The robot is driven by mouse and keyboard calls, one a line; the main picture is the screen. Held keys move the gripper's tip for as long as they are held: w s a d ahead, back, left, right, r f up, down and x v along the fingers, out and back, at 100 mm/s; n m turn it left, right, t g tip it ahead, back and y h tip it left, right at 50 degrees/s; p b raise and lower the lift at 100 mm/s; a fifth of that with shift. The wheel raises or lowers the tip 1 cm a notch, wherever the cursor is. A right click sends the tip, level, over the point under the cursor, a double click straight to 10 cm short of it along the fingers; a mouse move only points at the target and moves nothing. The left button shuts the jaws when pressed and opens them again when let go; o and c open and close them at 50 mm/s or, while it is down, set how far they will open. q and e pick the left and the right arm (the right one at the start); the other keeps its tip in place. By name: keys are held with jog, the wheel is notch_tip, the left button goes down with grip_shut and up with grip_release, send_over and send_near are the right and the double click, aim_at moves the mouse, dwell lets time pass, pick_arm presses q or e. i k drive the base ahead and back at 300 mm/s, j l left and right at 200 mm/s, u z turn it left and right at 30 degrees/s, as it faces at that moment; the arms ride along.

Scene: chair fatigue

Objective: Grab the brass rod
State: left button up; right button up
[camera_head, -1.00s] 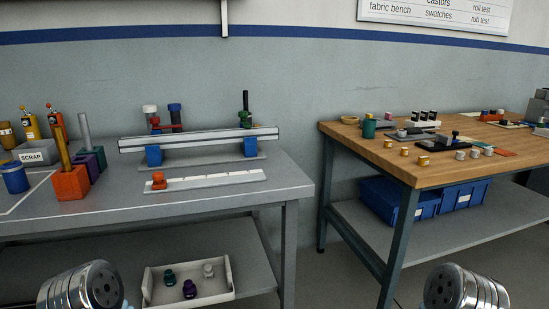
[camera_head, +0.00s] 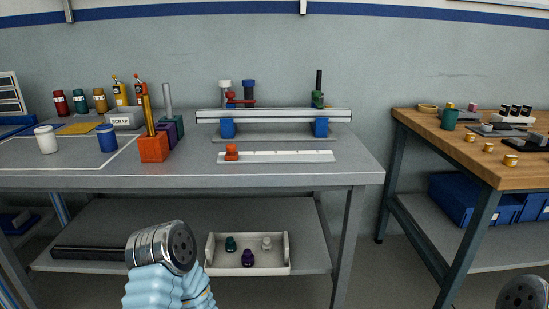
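The brass rod (camera_head: 148,110) is a thin gold-coloured rod standing nearly upright in an orange block (camera_head: 153,149) on the grey bench. Its lower end is hidden in the block. A grey rod (camera_head: 167,98) stands just behind it, by the purple and green blocks. My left arm's rounded metal link and pale blue sleeve show at the bottom, below the bench top and well apart from the rod. A metal part of my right arm shows at the bottom right corner. No gripper fingers show on either arm.
A grey SCRAP bin (camera_head: 124,119) with two bottles stands behind the orange block. A blue jar (camera_head: 107,138) and a white jar (camera_head: 46,139) stand to its left. A rail fixture (camera_head: 273,116) stands to the right. The bench front (camera_head: 260,180) is clear.

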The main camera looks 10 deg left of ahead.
aim_at(146, 103)
jog(key=u, duration=1.3)
